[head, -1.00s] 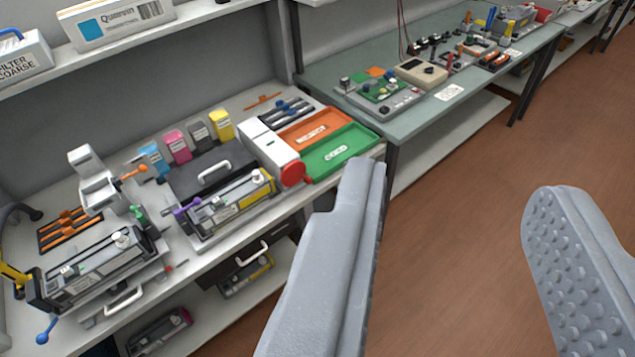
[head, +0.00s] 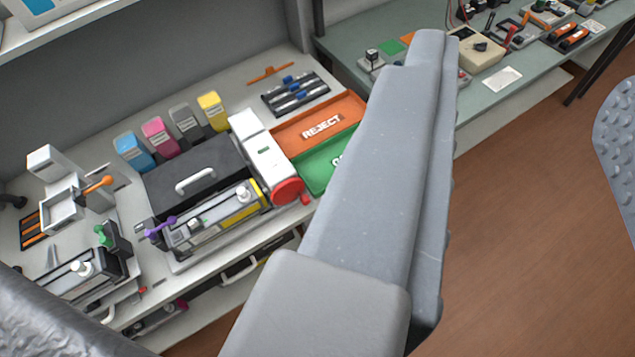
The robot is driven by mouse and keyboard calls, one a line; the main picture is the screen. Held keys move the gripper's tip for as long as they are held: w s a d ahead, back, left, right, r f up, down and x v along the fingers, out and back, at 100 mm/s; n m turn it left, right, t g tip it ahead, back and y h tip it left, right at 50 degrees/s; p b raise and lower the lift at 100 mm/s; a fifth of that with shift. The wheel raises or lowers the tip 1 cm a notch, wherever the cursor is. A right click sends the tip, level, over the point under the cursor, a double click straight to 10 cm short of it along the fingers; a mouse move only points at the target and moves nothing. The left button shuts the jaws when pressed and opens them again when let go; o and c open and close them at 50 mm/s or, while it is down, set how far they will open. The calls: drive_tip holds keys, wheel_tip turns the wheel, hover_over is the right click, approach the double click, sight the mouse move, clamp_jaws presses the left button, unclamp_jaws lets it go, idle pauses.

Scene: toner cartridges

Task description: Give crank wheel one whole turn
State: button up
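The red crank wheel (head: 287,191) sits on the front end of a white unit (head: 262,155) on the bench, with a small red knob (head: 305,199) at its right. It is left of centre, and nothing covers its front. My gripper (head: 522,85) is open and empty. Its left finger (head: 385,170) is large in the foreground, just right of the wheel in the picture, and does not appear to touch it. The right finger (head: 617,140) is cut off by the right edge.
A cartridge with a yellow end (head: 250,212) and a purple lever (head: 160,231) lies left of the wheel. The orange REJECT tray (head: 290,138) and a green tray (head: 312,172), partly hidden by my finger, lie behind. Open floor (head: 510,225) is at right.

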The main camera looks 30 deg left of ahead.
drive_tip(key=shift+w, duration=0.1)
drive_tip(key=shift+o, duration=0.8)
drive_tip(key=w+d+f+n+t+h+b, duration=0.1)
drive_tip(key=w+d+f+n+b, duration=0.15)
drive_tip(key=w+f+b, duration=0.65)
drive_tip(key=n+g+y+b, duration=0.2)
drive_tip(key=n+y+b, duration=0.9)
drive_tip(key=n+y, duration=0.15)
approach(292, 198)
drive_tip(key=s+d+r, duration=0.1)
drive_tip(key=s+d, duration=0.2)
drive_tip(key=d, duration=0.3)
drive_tip(key=shift+h, duration=0.25)
drive_tip(key=b+x, duration=0.1)
drive_tip(key=x, duration=1.1)
drive_tip(key=shift+a+f, duration=0.2)
drive_tip(key=shift+a, duration=0.05)
